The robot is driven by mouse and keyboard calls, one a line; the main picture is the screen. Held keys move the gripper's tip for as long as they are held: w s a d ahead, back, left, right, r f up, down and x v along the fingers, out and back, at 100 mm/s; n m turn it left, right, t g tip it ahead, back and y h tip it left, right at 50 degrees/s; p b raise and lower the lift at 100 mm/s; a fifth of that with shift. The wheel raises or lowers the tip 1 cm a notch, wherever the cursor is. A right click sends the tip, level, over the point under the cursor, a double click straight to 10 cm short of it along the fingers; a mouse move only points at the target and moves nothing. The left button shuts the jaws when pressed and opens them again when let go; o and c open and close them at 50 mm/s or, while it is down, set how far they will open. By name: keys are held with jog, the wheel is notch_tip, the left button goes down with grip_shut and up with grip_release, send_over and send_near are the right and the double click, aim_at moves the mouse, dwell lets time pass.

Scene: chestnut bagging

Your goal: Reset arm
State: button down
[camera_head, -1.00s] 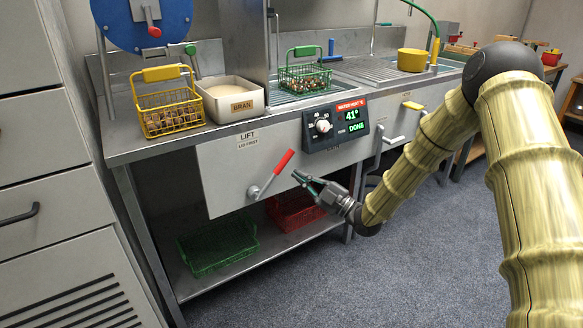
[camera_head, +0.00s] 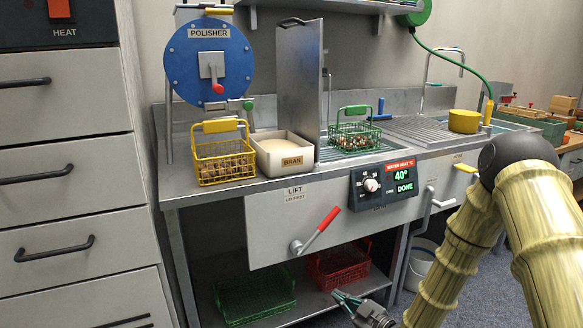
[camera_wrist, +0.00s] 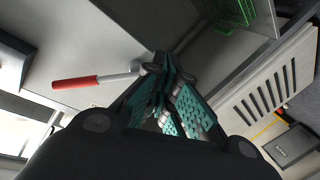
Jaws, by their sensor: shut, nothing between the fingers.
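My gripper (camera_head: 345,298) is low in front of the counter, below the front panel, at the bottom of the head view. Its teal-padded fingers (camera_wrist: 172,92) are shut and empty. The red-handled lift lever (camera_head: 318,231) is on the front panel, up and left of my gripper and apart from it. In the wrist view the lever's red grip (camera_wrist: 76,82) shows to the left of the fingers. Part of my gripper is cut off by the lower edge of the head view.
A yellow basket (camera_head: 224,165), a bran box (camera_head: 286,157) and a green basket (camera_head: 354,136) with chestnuts stand on the counter. The water heat display (camera_head: 401,177) reads 40 and DONE. An empty red basket (camera_head: 338,266) and a green one (camera_head: 256,299) are on the lower shelf.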

jog(key=s+d+f+m+g+h, duration=0.2)
jog(key=s+f+m+g+h, duration=0.5)
jog(key=s+f, duration=1.4)
jog(key=s+d+f+m+g+h, duration=0.1)
jog(key=s+d+m+g, duration=0.15)
jog(key=s, duration=0.95)
jog(key=s+d+f+m+g+h, duration=0.15)
jog(key=s+m+g, duration=0.25)
jog(key=s, duration=0.8)
notch_tip(320, 180, up, 27)
jog(key=p, duration=2.6)
jog(key=shift+w+d+f+n, duration=0.2)
jog(key=shift+d+n, duration=0.05)
jog(key=shift+n, duration=0.1)
